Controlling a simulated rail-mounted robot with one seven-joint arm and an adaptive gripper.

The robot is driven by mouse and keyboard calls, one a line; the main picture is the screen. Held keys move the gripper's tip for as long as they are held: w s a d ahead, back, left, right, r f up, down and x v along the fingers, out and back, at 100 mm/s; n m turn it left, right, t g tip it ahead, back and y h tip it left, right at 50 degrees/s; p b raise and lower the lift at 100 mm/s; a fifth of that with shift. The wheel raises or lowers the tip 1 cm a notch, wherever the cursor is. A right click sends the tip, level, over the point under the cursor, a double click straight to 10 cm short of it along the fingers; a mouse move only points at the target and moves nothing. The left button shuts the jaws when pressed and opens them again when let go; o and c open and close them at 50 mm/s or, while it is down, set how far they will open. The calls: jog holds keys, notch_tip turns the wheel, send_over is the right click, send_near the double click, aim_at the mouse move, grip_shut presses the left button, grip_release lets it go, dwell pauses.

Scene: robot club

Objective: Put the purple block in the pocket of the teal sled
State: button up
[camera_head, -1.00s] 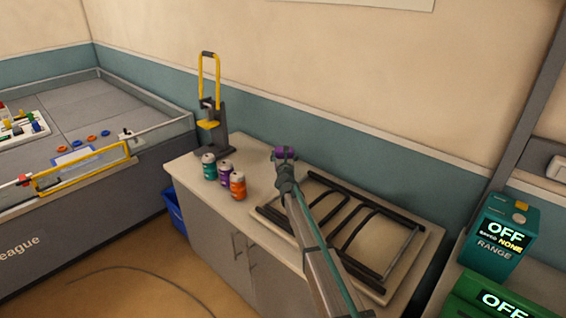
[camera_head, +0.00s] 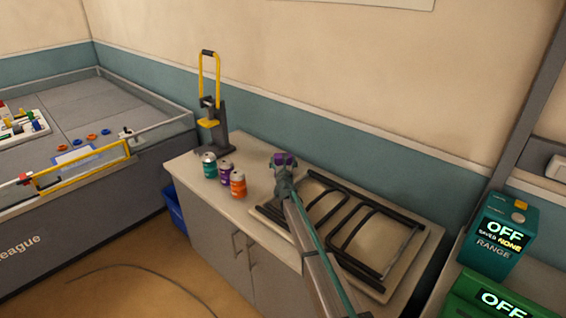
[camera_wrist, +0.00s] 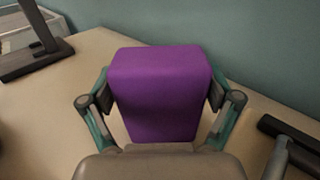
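The purple block (camera_wrist: 157,95) sits between the two fingers of my gripper (camera_wrist: 160,98) in the wrist view, with a finger pad against each side. My gripper is shut on it. In the head view the block (camera_head: 285,158) shows as a small purple patch at the tip of my gripper (camera_head: 283,172), over the back part of the cabinet top. My gripper hides part of the block there. I cannot make out a teal sled or its pocket in either view.
Three cans, teal (camera_head: 209,166), purple (camera_head: 226,172) and orange (camera_head: 238,184), stand left of my gripper on the cabinet top (camera_head: 190,160). A yellow-handled press (camera_head: 213,125) stands behind them. A black rack (camera_head: 350,225) lies to the right. A walled game table (camera_head: 95,110) is at far left.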

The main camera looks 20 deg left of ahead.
jog(key=shift+o, duration=0.2)
jog(key=shift+r+p, duration=0.2)
jog(key=shift+p, duration=0.1)
jog(key=shift+b+v, duration=0.85)
jog(key=shift+v, duration=1.95)
